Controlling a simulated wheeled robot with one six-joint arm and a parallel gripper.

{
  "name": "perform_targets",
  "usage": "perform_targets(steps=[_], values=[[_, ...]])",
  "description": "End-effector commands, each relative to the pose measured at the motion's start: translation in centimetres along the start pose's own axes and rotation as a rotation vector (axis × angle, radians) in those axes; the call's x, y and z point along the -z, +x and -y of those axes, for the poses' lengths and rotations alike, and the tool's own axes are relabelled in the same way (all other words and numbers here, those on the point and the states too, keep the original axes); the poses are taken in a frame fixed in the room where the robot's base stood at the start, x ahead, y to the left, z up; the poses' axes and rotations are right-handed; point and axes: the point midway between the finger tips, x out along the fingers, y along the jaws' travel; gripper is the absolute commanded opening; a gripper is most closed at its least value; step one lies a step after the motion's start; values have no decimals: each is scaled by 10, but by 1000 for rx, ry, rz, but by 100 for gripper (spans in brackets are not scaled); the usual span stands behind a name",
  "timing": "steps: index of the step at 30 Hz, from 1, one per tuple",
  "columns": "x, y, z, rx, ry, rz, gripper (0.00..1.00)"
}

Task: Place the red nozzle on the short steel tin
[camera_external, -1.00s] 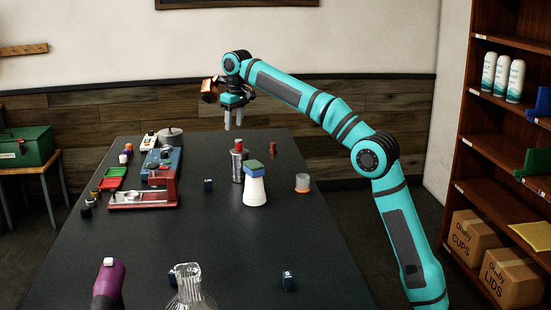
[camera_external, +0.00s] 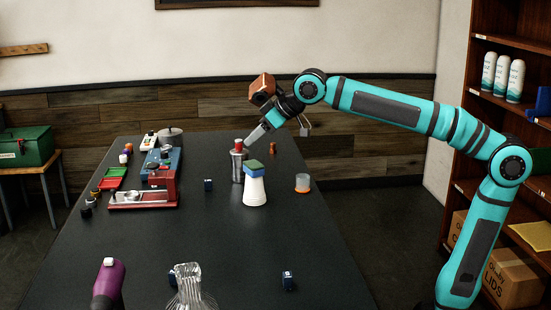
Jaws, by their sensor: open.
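A red nozzle (camera_external: 238,142) stands upright on top of a steel tin (camera_external: 238,168) near the middle of the table. A low, wide grey tin (camera_external: 170,136) stands at the back left; I cannot tell for sure which of the two is the short steel tin. My gripper (camera_external: 254,138) is open, tilted down to the left, with its pale fingertips just right of the red nozzle. I cannot tell whether they touch it. Nothing shows held in it.
A small orange-brown piece (camera_external: 273,148) and a clear cup (camera_external: 302,183) are to the right. A red stand (camera_external: 150,193) is at left. The table's middle front is mostly clear.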

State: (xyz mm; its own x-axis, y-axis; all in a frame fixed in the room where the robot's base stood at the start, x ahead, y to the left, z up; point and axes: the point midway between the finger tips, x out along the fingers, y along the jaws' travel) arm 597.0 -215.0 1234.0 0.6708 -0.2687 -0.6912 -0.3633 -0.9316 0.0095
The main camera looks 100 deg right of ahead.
Motion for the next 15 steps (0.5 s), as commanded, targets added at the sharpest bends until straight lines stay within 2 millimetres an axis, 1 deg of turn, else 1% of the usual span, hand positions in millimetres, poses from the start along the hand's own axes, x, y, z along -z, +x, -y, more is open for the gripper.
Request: perform_targets(steps=[1, 6, 11, 15], values=[[-12, -11, 12, 15, -14, -34, 46], [-49, -39, 44, 63, -51, -151, 46], [-89, -63, 69, 113, -80, -263, 46], [-127, -82, 86, 160, -101, -359, 46]])
